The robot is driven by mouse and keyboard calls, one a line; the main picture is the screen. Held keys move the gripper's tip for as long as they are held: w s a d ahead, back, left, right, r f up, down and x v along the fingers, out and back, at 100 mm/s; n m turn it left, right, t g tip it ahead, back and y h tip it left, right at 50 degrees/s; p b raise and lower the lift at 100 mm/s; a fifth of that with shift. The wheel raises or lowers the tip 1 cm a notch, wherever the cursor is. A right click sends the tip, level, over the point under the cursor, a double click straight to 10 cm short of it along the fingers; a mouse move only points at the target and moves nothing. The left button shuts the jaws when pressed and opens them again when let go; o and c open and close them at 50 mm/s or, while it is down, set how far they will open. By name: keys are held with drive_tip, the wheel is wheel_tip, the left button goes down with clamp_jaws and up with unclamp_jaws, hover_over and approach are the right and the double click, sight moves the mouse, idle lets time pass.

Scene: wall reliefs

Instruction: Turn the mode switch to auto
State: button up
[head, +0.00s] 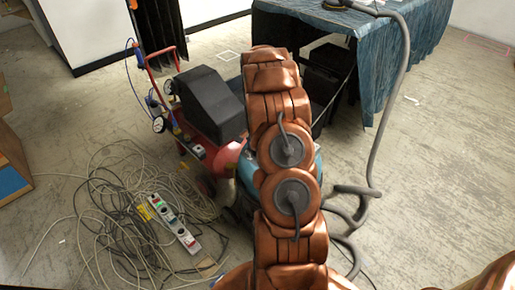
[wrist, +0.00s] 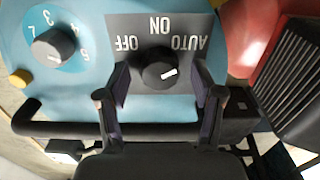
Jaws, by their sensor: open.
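The mode switch (wrist: 158,66) is a dark round knob with a white mark, on a grey label plate (wrist: 120,24) of a light-blue panel. The lettering appears upside down: OFF at left, ON at top, AUTO at right. The white mark sits on the knob's right side; I cannot tell exactly which label it lines up with. My gripper (wrist: 161,78) is open, one finger on each side of the knob; contact is unclear. In the head view my arm hides the switch and gripper; only parts of the blue machine (head: 238,210) show.
A numbered grey dial (wrist: 54,47) and a yellow button (wrist: 19,77) are left of the switch. A black bar (wrist: 60,128) runs below. A red compressor (head: 213,150) stands beside the blue machine. Cables and a power strip (head: 175,222) cover the floor left; a grey hose (head: 381,130) rises right.

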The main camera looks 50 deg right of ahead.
wheel_tip(320, 180, up, 12)
idle(0.5)
drive_tip(key=shift+f, duration=0.1)
drive_tip(key=s+a+r+n, duration=0.3)
drive_tip(key=a+r, duration=0.1)
drive_tip(key=a, duration=0.5)
drive_tip(key=s+a+r+n+g, duration=0.1)
drive_tip(key=s+a+r+n, duration=0.25)
drive_tip(key=a, duration=0.45)
drive_tip(key=s+a+r+n, duration=0.3)
drive_tip(key=a+r, duration=0.1)
drive_tip(key=a, duration=0.5)
drive_tip(key=s+a+r+n+g, duration=0.1)
drive_tip(key=s+a+n, duration=0.4)
drive_tip(key=s, duration=0.5)
drive_tip(key=s+a+r+n+g, duration=0.1)
drive_tip(key=s+a+n, duration=0.2)
drive_tip(key=s+a, duration=0.55)
wheel_tip(320, 180, up, 21)
drive_tip(key=s+d+t+p, duration=0.1)
drive_tip(key=s+p, duration=0.1)
drive_tip(key=p, duration=1.7)
drive_tip(key=shift+d, duration=0.4)
drive_tip(key=shift+f, duration=0.15)
drive_tip(key=shift+c, duration=0.3)
